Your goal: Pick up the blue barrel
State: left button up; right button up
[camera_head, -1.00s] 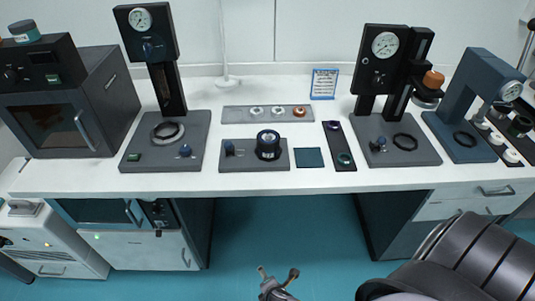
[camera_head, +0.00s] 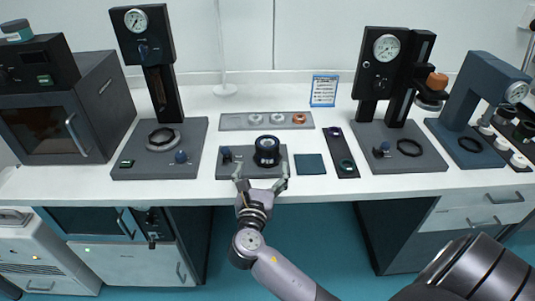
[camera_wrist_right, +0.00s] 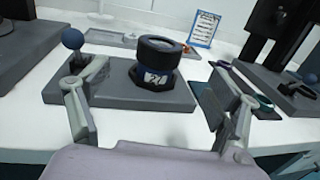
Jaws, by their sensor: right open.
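The blue barrel (camera_head: 267,150) looks like a short black cylinder with a blue band. It stands upright on a grey base plate (camera_head: 224,170) at the front of the white bench. In the right wrist view the barrel (camera_wrist_right: 155,62) shows a blue band with white marks near its lower part. My right gripper (camera_head: 262,178) is open and empty at the bench's front edge, just in front of the barrel. In the wrist view its fingers are spread on the left and right of the barrel, apart from it. My left gripper is not in view.
A blue-knobbed post (camera_wrist_right: 73,40) stands on the same plate, left of the barrel. A dark teal square mat (camera_head: 310,164) and a narrow black tray (camera_head: 340,150) lie to the right. A grey tray with rings (camera_head: 235,122) lies behind. Gauge presses stand on both sides.

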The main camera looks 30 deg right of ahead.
aim_at(267, 142)
jog(key=x, duration=0.7)
jog(key=p+x, duration=0.1)
jog(key=x, duration=0.2)
jog(key=shift+d+r, duration=0.15)
jog(key=shift+r, duration=0.2)
jog(key=shift+w+d+f, duration=0.1)
jog(key=shift+w+d, duration=0.2)
jog(key=shift+w, duration=0.1)
jog(key=shift+c, duration=0.6)
jog(key=c, duration=1.7)
jog(key=shift+o, duration=0.2)
